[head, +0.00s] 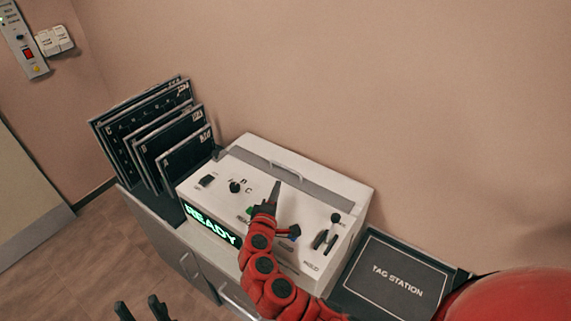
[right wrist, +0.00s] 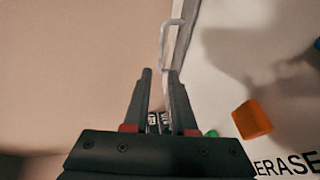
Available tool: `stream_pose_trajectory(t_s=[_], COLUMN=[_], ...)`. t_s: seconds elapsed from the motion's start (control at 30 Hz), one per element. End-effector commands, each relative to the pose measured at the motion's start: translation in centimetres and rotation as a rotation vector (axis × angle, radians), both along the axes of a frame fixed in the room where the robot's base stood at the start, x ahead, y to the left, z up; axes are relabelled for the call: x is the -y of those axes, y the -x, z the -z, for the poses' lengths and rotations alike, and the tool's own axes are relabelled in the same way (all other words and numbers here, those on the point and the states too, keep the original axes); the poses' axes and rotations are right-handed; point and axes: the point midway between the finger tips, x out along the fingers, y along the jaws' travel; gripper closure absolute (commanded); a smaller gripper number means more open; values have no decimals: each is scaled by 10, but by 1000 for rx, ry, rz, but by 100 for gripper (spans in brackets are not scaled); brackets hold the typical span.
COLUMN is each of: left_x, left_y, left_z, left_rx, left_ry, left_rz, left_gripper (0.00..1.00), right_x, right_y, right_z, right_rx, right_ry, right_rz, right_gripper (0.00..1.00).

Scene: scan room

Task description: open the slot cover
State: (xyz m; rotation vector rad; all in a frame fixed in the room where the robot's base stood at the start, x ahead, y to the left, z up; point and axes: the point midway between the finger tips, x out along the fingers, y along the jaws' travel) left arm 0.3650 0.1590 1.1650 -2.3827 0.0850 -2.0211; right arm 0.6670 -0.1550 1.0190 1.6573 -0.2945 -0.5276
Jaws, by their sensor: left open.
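The slot cover (head: 318,190) is a grey strip along the back of the white machine's top, with a thin pale handle (head: 287,168) standing up from it. The cover lies flat in its recess. My right gripper (head: 275,187), on the red arm, is over the machine just in front of the handle. In the right wrist view the two fingers (right wrist: 160,75) are apart with nothing between them, and the handle (right wrist: 165,42) shows just beyond the tips. Contact cannot be told. My left gripper (head: 143,308) is open and empty at the lower left, away from the machine.
The white machine (head: 300,260) carries knobs, levers and a lit READY display (head: 212,226). An orange button (right wrist: 252,119) is near my right fingers. Dark folders (head: 150,135) stand at left; a tag station mat (head: 395,276) lies at right. The wall is close behind.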

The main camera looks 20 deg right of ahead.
Motion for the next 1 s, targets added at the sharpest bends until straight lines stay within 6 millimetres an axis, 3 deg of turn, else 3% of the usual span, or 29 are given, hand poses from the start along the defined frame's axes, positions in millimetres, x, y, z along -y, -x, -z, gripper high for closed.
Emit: stream_pose_trajectory(t_s=[0.23, 0.6, 1.0], left_x=[0, 0, 0], left_y=[0, 0, 0], left_z=[-18, -29, -28], left_rx=[0, 0, 0], left_ry=[0, 0, 0], left_rz=[0, 0, 0], left_gripper=[50, 50, 50], right_x=[22, 47, 61], right_y=[-37, -81, -108], right_z=[5, 15, 23], right_rx=[-4, -3, -2], right_ry=[1, 2, 0], right_rz=[4, 4, 0], right_gripper=[75, 75, 75])
